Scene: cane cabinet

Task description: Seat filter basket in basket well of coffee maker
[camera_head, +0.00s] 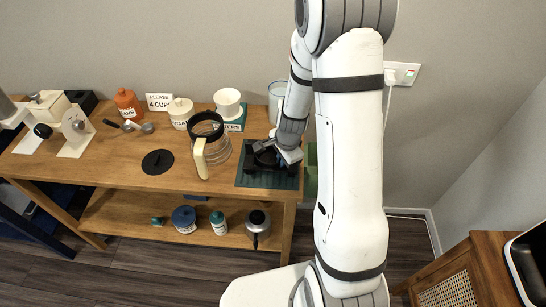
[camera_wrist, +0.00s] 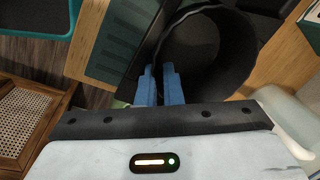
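My gripper (camera_head: 268,148) is low over the dark green mat (camera_head: 241,172) at the right end of the wooden counter. In the wrist view its two blue fingers (camera_wrist: 159,82) are close together, with the near wall of a round black filter basket (camera_wrist: 205,58) seemingly between their tips. The basket is open toward the wrist camera and looks empty. In the head view a low black object (camera_head: 265,180) lies on the mat beneath my gripper, partly hidden by it. I cannot clearly make out the coffee maker or its basket well.
A glass carafe (camera_head: 217,150) with a cream handle stands left of the mat, near a black disc (camera_head: 157,162). A cane cabinet (camera_head: 452,290) is at lower right.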

